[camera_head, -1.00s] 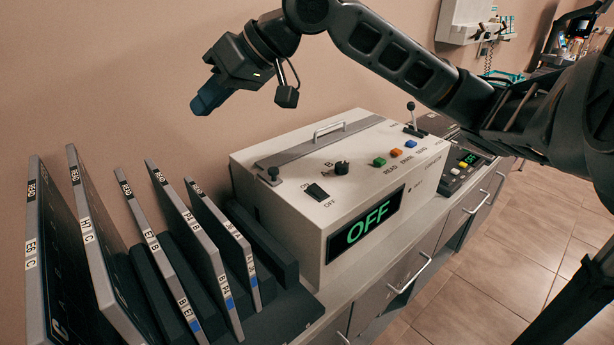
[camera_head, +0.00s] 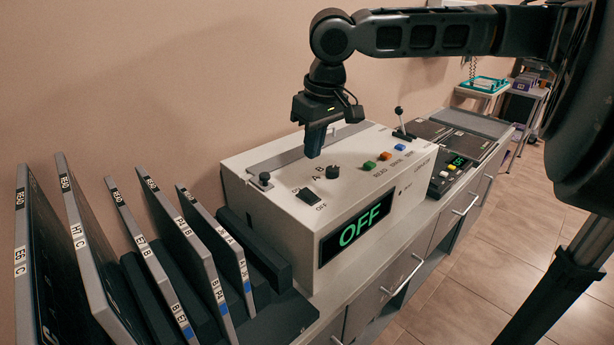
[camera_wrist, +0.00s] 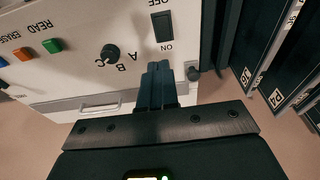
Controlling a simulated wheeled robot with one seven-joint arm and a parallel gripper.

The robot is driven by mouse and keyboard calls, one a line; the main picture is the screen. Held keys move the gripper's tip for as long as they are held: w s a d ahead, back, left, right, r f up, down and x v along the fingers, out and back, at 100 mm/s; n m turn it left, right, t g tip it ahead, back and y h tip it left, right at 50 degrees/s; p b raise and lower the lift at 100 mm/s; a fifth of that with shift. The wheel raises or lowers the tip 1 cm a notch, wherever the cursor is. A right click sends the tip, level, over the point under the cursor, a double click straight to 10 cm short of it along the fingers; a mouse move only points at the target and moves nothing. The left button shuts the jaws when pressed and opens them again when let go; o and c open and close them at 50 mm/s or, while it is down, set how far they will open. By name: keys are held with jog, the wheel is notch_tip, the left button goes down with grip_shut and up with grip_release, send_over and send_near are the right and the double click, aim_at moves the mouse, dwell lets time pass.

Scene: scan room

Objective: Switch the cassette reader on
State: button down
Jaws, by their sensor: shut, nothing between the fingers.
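The cassette reader (camera_head: 335,225) is a white box on the counter, and its front display (camera_head: 355,228) reads OFF in green. Its black rocker power switch (camera_head: 309,196) is on the top panel, at the front left; it also shows in the wrist view (camera_wrist: 162,27) between the OFF and ON labels. A black selector knob (camera_head: 332,172) marked A, B, C sits beside it. My gripper (camera_head: 313,154) is shut and empty, pointing down above the panel behind the switch. In the wrist view, its fingertips (camera_wrist: 158,68) appear just beyond the ON label. Whether they touch the panel is unclear.
Several upright cassettes (camera_head: 185,249) stand in a dark rack left of the reader. Green, orange and blue buttons (camera_head: 386,156) and a small lever (camera_head: 399,122) are on the panel's right. A dark keypad device (camera_head: 453,175) lies farther right. The wall is close behind.

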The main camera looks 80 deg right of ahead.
aim_at(307, 189)
jog(key=f, duration=0.2)
jog(key=w+f, duration=0.1)
jog(key=f, duration=0.2)
jog(key=d+f, duration=0.1)
jog(key=f, duration=0.2)
jog(key=shift+w+f+p, duration=0.2)
jog(key=shift+f+p, duration=0.05)
jog(key=shift+p, duration=0.05)
